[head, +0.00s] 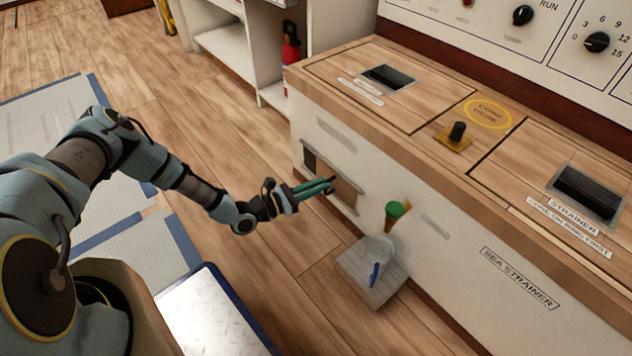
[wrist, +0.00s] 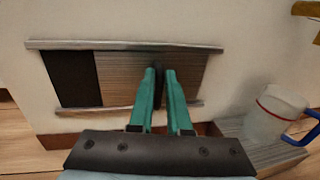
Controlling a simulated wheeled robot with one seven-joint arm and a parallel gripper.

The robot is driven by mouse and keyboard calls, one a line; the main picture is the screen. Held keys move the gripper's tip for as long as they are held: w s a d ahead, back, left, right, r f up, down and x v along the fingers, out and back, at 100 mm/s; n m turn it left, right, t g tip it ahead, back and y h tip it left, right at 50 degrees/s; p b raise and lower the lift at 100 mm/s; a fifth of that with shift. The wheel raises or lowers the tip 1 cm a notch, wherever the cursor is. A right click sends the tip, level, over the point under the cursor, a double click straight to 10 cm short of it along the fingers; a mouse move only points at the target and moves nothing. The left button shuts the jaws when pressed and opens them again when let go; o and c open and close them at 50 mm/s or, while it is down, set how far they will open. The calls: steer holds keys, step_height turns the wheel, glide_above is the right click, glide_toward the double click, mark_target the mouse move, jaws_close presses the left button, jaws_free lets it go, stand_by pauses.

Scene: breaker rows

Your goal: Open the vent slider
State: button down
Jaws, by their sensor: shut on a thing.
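The vent slider (wrist: 119,78) is a wood-grain panel between two horizontal rails on the white cabinet front. It also shows in the head view (head: 345,193). A dark opening (wrist: 73,79) is uncovered at the left end of the vent, and the panel covers the rest. My gripper (wrist: 159,74) has its green fingers at the panel, shut on a dark upright tab (wrist: 158,86) of the slider. In the head view my gripper (head: 331,185) reaches the vent from the left. The fingers hide most of the tab.
A clear jug (wrist: 272,115) with a blue handle stands on a grey step (head: 372,275) right of the vent. A green-topped valve (head: 395,210) sticks out above it. The wooden counter edge (head: 400,147) overhangs the cabinet.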

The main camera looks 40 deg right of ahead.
steer(key=c, duration=0.9)
jaws_free()
steer(key=p+v, duration=0.2)
steer(key=v, duration=0.8)
steer(key=shift+a, duration=0.4)
steer(key=w+a+r+m+t+y, duration=0.35)
steer(key=a+r+m+y, duration=0.5)
steer(key=a+r, duration=1)
steer(key=w+a+r+m+t+y, duration=0.4)
steer(key=a+r+m+y, duration=0.45)
steer(key=a+r, duration=1)
steer(key=shift+n+g, duration=0.4)
steer(key=shift+g, duration=0.25)
steer(key=r+p, duration=2.5)
steer(key=w+r+p, duration=0.1)
steer(key=r+p, duration=1.1)
steer(key=shift+d+r, duration=0.15)
steer(key=shift+r, duration=0.05)
